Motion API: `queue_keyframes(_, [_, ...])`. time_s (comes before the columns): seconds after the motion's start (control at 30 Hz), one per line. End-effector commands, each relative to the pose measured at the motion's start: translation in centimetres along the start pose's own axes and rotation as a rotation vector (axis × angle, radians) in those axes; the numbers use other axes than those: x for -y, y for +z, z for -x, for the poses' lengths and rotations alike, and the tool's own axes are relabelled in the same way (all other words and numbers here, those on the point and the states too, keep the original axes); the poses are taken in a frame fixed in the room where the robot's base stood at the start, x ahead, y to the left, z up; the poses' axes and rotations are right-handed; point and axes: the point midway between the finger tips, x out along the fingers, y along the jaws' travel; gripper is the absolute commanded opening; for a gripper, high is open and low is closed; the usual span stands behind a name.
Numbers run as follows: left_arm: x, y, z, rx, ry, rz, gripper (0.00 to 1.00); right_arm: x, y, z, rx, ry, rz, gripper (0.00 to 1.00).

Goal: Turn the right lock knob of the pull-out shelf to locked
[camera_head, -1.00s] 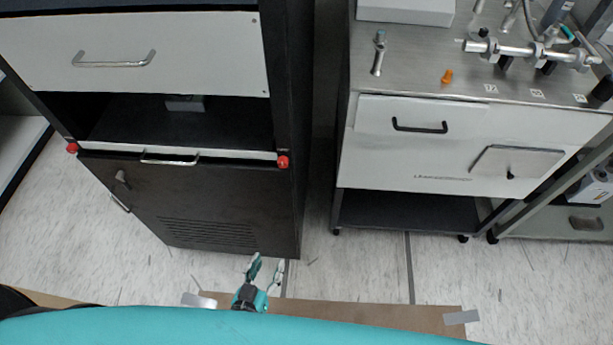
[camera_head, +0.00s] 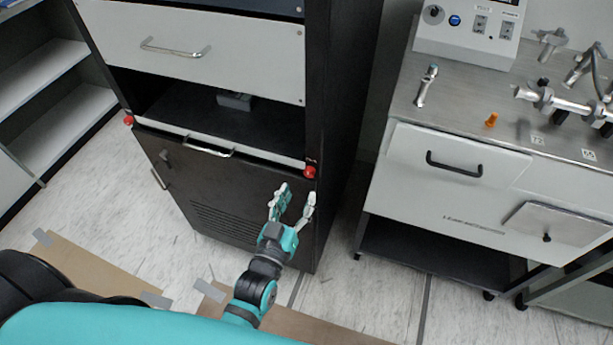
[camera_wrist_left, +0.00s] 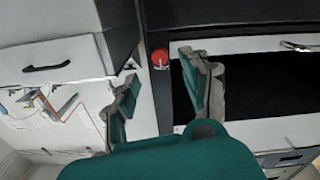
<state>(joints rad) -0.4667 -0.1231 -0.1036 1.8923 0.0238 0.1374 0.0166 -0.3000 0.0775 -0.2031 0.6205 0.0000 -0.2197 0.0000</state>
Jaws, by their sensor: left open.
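The pull-out shelf (camera_head: 262,156) is a thin white-fronted board in the dark cabinet, with a metal handle in its middle. The red right lock knob (camera_head: 310,172) sits at its right end, and a red left knob (camera_head: 129,120) at its left end. My left gripper (camera_head: 297,193) is open and empty, just below the right knob in the head view. In the left wrist view the right knob (camera_wrist_left: 160,57) shows between and beyond the open fingers of my left gripper (camera_wrist_left: 164,82), apart from them. My right gripper is not in view.
A white drawer (camera_head: 230,55) is above the shelf, and a dark vented door (camera_head: 215,190) below it. A steel-topped bench (camera_head: 455,110) with a black-handled drawer stands to the right across a narrow gap. The floor in front is clear apart from taped brown sheets.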

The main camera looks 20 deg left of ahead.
Motion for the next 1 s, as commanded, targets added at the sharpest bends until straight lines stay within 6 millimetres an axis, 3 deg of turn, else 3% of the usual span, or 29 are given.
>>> queue_keyframes(0.1, [0.0,-0.1,-2.6,-0.003,0.000,0.000,0.47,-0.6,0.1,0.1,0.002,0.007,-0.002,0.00])
queue_keyframes(0.3, [0.0,0.0,-5.3,0.000,0.000,0.001,0.47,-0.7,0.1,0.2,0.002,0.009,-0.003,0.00])
queue_keyframes(0.73, [0.0,0.0,-6.3,0.001,0.000,0.001,0.47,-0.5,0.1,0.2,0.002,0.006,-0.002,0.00])
queue_keyframes(1.0, [0.0,0.0,-6.3,0.001,0.000,0.000,0.14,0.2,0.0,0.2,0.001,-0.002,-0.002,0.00])
